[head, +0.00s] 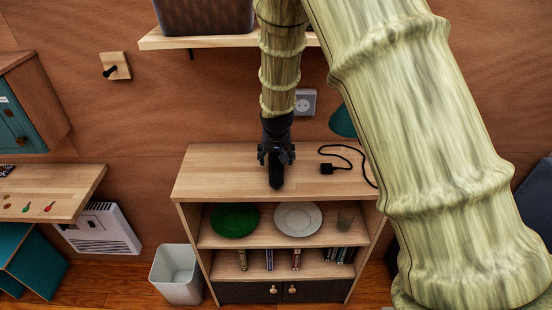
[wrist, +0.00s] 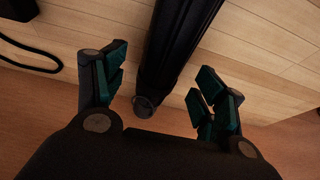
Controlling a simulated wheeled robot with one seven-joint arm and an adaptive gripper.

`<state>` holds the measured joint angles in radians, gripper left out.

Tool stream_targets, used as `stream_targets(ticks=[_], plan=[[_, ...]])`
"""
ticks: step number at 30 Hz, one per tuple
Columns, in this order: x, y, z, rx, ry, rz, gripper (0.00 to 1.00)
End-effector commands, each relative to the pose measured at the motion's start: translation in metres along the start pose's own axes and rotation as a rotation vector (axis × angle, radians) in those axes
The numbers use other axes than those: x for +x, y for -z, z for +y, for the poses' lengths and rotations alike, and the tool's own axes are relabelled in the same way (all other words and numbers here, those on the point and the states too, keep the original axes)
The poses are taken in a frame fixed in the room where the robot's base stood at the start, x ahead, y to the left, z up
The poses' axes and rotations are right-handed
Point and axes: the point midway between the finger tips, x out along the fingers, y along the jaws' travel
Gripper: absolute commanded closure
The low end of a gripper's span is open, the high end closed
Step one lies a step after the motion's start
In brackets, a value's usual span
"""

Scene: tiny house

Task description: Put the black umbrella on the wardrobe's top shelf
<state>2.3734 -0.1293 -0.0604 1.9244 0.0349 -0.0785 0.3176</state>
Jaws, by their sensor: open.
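The black umbrella (wrist: 178,45) lies on the pale wooden top of a shelf unit. In the wrist view it runs from the top edge to a rounded end with a ring, between my finger pads. My gripper (wrist: 163,80) is open, with one finger on each side of the umbrella and gaps showing between. In the head view my gripper (head: 276,158) is over the unit's top (head: 220,170), and a dark end of the umbrella (head: 276,180) shows below it. Most of the umbrella is hidden there. I cannot identify a wardrobe in either view.
A black cable with a plug (head: 327,168) lies right of my gripper. A green lamp shade (head: 342,122) stands behind. Below are a green plate (head: 235,220), a white plate (head: 298,219) and books. A wall shelf (head: 200,42) holds a dark basket (head: 203,15). A white bin (head: 177,274) stands left.

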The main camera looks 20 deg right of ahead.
Motion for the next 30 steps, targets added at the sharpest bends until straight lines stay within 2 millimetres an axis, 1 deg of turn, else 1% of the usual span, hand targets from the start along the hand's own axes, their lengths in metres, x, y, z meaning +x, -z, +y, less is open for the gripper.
stream_targets(ticks=[4, 9, 18, 19, 23, 24, 26, 27, 28, 29, 30], plan=[[0.013, 0.0, 0.0, 0.0, -0.001, -0.003, 0.29], [0.024, 0.0, -0.001, 0.0, 0.0, -0.001, 0.29], [0.026, 0.0, 0.0, 0.0, 0.0, 0.0, 0.29], [0.026, 0.0, 0.0, 0.0, 0.0, 0.0, 0.31], [0.026, 0.0, 0.0, 0.0, 0.0, 0.0, 0.55], [0.026, 0.0, 0.0, 0.0, 0.0, 0.0, 0.62], [0.026, 0.0, 0.0, 0.0, 0.0, 0.0, 0.73], [0.026, 0.0, 0.0, 0.0, 0.0, 0.0, 0.8], [0.026, 0.0, 0.0, 0.0, 0.0, 0.0, 0.86], [0.026, 0.0, 0.0, 0.0, 0.0, 0.001, 0.88], [0.026, 0.0, 0.0, 0.0, 0.0, 0.0, 0.93]])
